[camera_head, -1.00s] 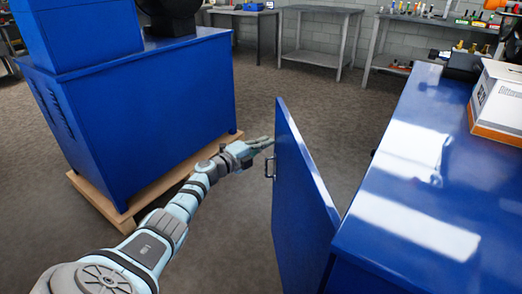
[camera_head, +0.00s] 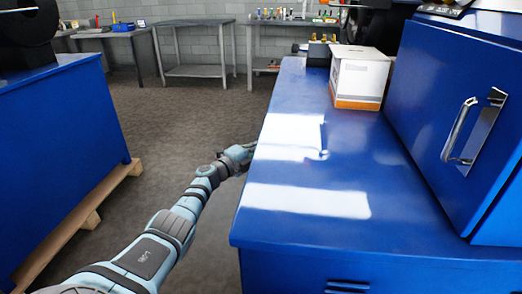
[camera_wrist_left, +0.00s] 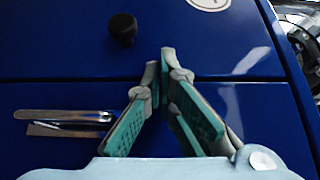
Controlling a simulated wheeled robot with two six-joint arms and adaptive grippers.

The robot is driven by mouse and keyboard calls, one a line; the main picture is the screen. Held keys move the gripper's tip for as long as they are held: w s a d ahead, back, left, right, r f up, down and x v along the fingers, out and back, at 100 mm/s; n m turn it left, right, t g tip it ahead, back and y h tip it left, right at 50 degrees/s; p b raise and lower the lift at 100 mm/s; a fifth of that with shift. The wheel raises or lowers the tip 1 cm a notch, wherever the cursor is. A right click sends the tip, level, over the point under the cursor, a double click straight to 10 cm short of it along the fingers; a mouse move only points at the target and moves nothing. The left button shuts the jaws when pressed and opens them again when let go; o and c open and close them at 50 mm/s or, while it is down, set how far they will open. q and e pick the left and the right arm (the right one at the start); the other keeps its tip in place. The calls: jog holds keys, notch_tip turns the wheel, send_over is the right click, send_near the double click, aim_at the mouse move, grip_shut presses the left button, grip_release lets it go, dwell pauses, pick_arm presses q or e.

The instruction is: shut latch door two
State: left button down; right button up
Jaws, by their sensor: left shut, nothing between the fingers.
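A blue cabinet (camera_head: 330,180) stands right of my left arm; its top shows in the head view. Its door front is hidden there. The left wrist view shows a dark blue door panel (camera_wrist_left: 50,155) with a metal handle (camera_wrist_left: 65,122) at the left, below a horizontal seam. The panel looks close to flush with the blue surface above, but I cannot tell if it is fully shut. My left gripper (camera_head: 243,152) is at the cabinet's left side. In the left wrist view its fingers (camera_wrist_left: 160,65) meet, empty, in front of the seam. My right gripper is out of view.
A white and orange box (camera_head: 360,78) and a blue unit with a large handle (camera_head: 465,130) stand on the cabinet. Another blue cabinet (camera_head: 75,130) on a wooden pallet stands at the left. Open floor lies between. A black knob (camera_wrist_left: 123,28) sits above the seam.

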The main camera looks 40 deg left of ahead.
pick_arm(q)
jog(key=shift+w+d+m+h, duration=0.25)
jog(key=shift+d+m+h, duration=0.15)
jog(key=shift+d+h, duration=0.2)
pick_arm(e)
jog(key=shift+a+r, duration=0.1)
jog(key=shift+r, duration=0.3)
pick_arm(q)
jog(key=shift+a, duration=0.15)
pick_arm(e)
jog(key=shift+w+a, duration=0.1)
pick_arm(q)
jog(key=s+a, duration=0.2)
jog(key=s, duration=1)
jog(key=shift+a, duration=0.3)
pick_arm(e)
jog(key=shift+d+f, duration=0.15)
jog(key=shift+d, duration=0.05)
pick_arm(q)
jog(key=shift+s, duration=0.1)
